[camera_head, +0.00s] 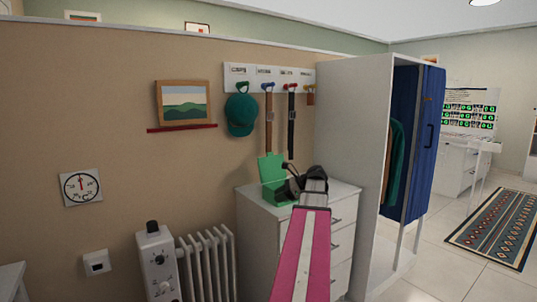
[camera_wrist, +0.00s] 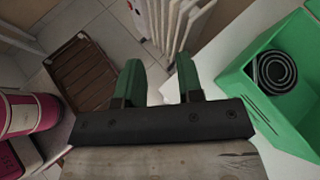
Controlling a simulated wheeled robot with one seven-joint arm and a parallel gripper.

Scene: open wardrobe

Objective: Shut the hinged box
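The green hinged box (camera_head: 274,189) stands on top of the white chest of drawers, with its lid (camera_head: 271,166) raised upright. In the wrist view the open box (camera_wrist: 262,108) is at the right, and a dark coiled item (camera_wrist: 277,72) lies inside it. My gripper (camera_wrist: 158,68) has two green fingers spread apart with nothing between them. It is beside the box, with the box to its right in the wrist view. In the head view my gripper (camera_head: 290,188) overlaps the box's right side, and I cannot tell whether they touch.
The chest of drawers (camera_head: 256,215) stands between the white radiator (camera_head: 206,262) and the open wardrobe (camera_head: 352,150). A cap (camera_head: 240,115) and belts hang from the hook rail (camera_head: 268,77) above. In the wrist view a brown slatted rack (camera_wrist: 83,72) is on the floor.

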